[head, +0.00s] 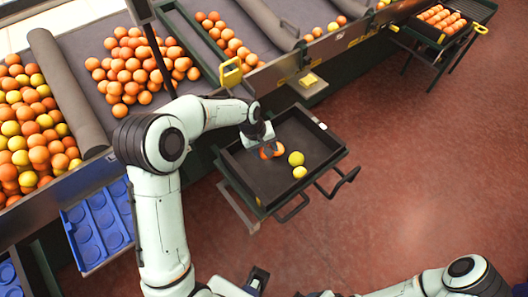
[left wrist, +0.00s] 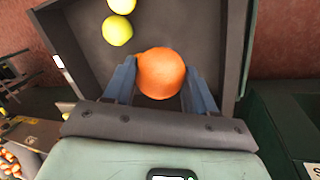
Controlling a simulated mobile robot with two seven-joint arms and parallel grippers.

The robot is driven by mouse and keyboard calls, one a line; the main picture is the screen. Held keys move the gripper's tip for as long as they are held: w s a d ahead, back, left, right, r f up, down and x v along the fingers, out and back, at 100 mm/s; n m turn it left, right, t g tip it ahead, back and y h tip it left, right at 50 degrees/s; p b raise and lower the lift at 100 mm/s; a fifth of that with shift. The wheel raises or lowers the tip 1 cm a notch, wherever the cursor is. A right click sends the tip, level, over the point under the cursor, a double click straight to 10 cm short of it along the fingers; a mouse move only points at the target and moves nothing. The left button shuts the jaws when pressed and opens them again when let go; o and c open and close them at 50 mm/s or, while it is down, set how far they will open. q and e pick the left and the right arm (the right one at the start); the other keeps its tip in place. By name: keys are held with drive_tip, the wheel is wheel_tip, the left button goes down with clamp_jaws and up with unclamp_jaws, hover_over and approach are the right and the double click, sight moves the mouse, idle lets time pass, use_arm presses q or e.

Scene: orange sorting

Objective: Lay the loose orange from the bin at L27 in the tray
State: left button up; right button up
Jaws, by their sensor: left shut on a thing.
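My left gripper (head: 268,146) is shut on an orange (head: 278,151) over the dark bin (head: 328,158). In the left wrist view the orange (left wrist: 161,73) sits between the two blue-grey fingers. I cannot tell whether it touches the bin floor. Two yellow fruits, one (head: 296,158) behind the other (head: 300,172), lie in the bin beside it. A blue tray (head: 83,236) with round pockets is at the left, below the sorting table; its visible pockets look empty.
Piles of oranges (head: 130,68) and mixed fruit (head: 28,130) lie on the sorting table behind my left arm. Another blue tray (head: 8,275) is partly cut off at lower left. A stand with a filled crate (head: 440,20) is at the far right. The red floor is clear.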

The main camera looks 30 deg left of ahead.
use_arm(q)
drive_tip(key=shift+w+a+f+n+t+b, duration=0.25)
drive_tip(key=shift+w+a+n+t+b, duration=0.15)
drive_tip(key=shift+a+n, duration=0.4)
drive_tip(key=shift+d+f+b, duration=0.1)
drive_tip(key=shift+f+b, duration=3.7)
drive_tip(key=shift+f, duration=1.95)
use_arm(e)
wheel_tip(320, 180, down, 8)
drive_tip(key=shift+w+t, duration=0.2)
drive_tip(key=shift+t, duration=0.1)
drive_tip(key=shift+f, duration=0.1)
use_arm(q)
drive_tip(key=shift+f+b, duration=0.35)
drive_tip(key=shift+f, duration=0.25)
use_arm(e)
drive_tip(key=shift+s+f, duration=0.1)
drive_tip(key=shift+f, duration=0.3)
use_arm(q)
drive_tip(key=o, duration=1.2)
drive_tip(key=shift+c, duration=0.2)
drive_tip(key=shift+o, duration=1.3)
